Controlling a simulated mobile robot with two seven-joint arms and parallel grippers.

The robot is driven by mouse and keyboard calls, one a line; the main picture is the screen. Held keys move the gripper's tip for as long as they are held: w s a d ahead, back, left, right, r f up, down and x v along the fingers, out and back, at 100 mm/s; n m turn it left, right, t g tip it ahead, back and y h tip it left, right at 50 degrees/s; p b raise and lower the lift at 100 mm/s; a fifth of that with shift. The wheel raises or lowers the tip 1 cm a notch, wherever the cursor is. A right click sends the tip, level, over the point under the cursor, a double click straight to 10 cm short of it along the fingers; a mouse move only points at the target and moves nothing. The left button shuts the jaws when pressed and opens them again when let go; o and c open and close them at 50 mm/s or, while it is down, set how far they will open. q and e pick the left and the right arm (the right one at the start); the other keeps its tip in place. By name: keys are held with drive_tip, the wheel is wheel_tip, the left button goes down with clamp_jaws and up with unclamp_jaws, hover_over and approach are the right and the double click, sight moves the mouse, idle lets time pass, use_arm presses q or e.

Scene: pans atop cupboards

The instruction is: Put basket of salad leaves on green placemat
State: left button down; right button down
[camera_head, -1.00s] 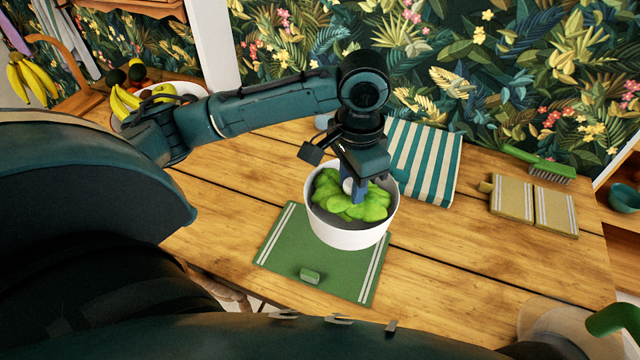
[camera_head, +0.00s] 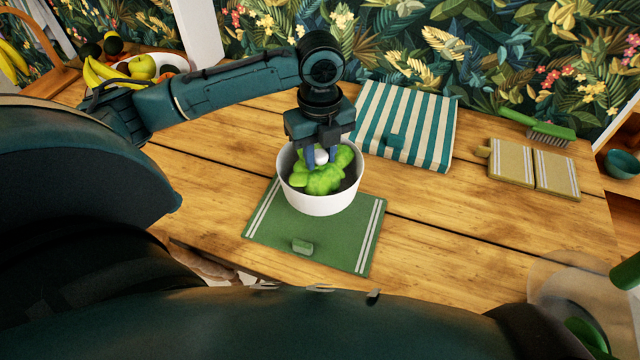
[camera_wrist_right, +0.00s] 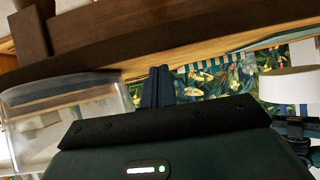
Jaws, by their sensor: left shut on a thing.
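The basket of salad leaves is a round white bowl (camera_head: 318,204) with bright green leaves, over the back part of the green placemat (camera_head: 270,228). Whether its base touches the mat or hangs just above it is hard to tell. My left gripper (camera_head: 321,160) points down into the bowl, its blue fingers closed around a white knob among the leaves.
A striped cloth (camera_head: 420,125) lies behind the bowl. Tan pads (camera_head: 533,170) and a green brush (camera_head: 540,125) are at the right. A fruit bowl (camera_head: 172,62) stands at back left. A clear container (camera_wrist_right: 65,120) is close beside my right gripper. Table right of the mat is clear.

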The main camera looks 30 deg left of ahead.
use_arm(q)
wheel_tip(320, 180, down, 8)
drive_tip(key=shift+f, duration=0.15)
idle(0.4)
drive_tip(key=c, duration=1.1)
unclamp_jaws()
drive_tip(key=shift+f, duration=0.15)
wheel_tip(320, 180, up, 12)
drive_tip(key=shift+r, duration=0.2)
drive_tip(key=shift+s+f, duration=0.1)
drive_tip(key=shift+s, duration=0.05)
